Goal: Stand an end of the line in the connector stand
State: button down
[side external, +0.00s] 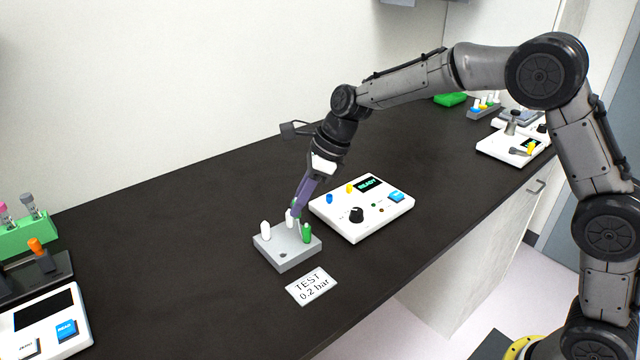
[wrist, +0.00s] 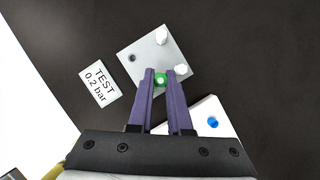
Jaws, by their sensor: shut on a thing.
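The connector stand (side external: 284,262) is a grey block on the dark bench; it also shows in the wrist view (wrist: 146,50). Two white pegs (side external: 265,231) stand upright on it, and one corner has a bare dark hole (wrist: 132,58). A green connector (side external: 306,234) is at the stand's right corner. In the wrist view, a round green end with a pale middle (wrist: 161,79) is between my fingertips. My gripper (wrist: 160,76) points down over the stand, shut on this green piece. The fingers hide part of the stand, and I cannot tell whether the piece is seated.
A white READY box (side external: 362,208) with a black knob stands close behind the stand. A "TEST 0.2 bar" card (side external: 311,286) lies in front. A green tube rack (side external: 28,236) and a white device (side external: 45,325) are at left. Bare bench lies between them and the stand.

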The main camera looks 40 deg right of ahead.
jog(key=n, duration=0.1)
send_over(275, 256)
jog(key=d, duration=0.2)
jog(key=shift+s+r+y, duration=0.15)
jog(key=shift+s+y, duration=0.15)
jog(key=shift+s, duration=0.15)
jog(key=shift+r, duration=0.1)
jog(key=shift+n+g, duration=0.3)
jog(key=shift+n, duration=0.1)
jog(key=shift+f, duration=2.1)
jog(key=shift+n, duration=0.5)
jog(key=shift+f, duration=0.75)
